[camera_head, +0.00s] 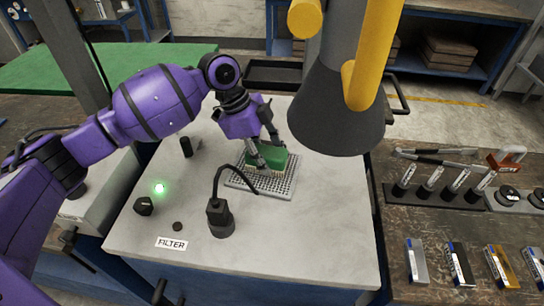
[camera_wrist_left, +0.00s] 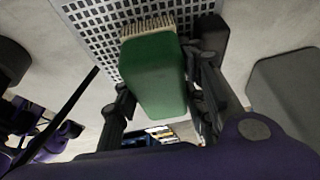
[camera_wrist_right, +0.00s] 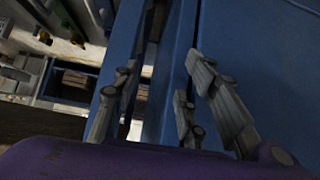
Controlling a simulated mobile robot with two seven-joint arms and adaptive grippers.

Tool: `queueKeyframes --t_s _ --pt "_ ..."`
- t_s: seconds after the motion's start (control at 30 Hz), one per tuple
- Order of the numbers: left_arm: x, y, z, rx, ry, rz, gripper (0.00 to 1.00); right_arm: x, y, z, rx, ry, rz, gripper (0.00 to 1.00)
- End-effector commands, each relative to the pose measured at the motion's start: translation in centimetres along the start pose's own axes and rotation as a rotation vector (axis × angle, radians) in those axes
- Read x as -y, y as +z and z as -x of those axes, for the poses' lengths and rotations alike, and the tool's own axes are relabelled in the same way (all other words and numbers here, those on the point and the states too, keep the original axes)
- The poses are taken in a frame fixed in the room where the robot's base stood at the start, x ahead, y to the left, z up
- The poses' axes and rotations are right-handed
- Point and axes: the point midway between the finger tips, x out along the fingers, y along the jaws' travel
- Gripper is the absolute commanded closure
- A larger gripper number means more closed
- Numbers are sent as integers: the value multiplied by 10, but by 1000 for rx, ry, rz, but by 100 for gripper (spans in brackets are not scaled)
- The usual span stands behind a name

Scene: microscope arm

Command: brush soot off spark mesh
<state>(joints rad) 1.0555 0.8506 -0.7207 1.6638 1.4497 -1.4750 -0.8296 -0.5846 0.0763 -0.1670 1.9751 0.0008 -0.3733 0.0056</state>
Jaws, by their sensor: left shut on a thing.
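The spark mesh (camera_head: 282,188) is a light perforated plate set in the top of a grey cabinet; it also fills the top of the left wrist view (camera_wrist_left: 88,22). A green brush (camera_head: 290,162) with pale bristles is over the mesh; its bristles (camera_wrist_left: 148,27) face the mesh, and I cannot tell if they touch. My left gripper (camera_head: 264,152) is shut on the brush's green body (camera_wrist_left: 155,75), one finger on each side. My right gripper (camera_wrist_right: 155,100) shows only in its wrist view, fingers apart with nothing between them, near a blue panel. I cannot make out soot on the mesh.
A black post with a curved cable (camera_head: 220,220) stands in front of the mesh. A grey cone hood (camera_head: 335,112) with yellow pipes hangs to the right. A green light (camera_head: 159,188), dark knob (camera_head: 144,206) and FILTER label (camera_head: 171,243) are at left. The cabinet's front right is clear.

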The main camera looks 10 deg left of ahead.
Motion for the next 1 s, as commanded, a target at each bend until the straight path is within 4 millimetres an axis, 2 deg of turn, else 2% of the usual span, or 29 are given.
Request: queueKeyframes --t_s 0.1,0.47,0.8,1.0 --pt "0 6 1 2 2 2 82 0 0 0 -1 0 0 60" --pt "-1 9 1 2 3 2 82 -2 0 0 1 0 7 60" --pt "-1 28 10 3 3 4 82 -3 -1 1 -2 0 12 60" --pt "-1 31 11 3 4 2 82 -3 -2 1 -3 0 11 60"
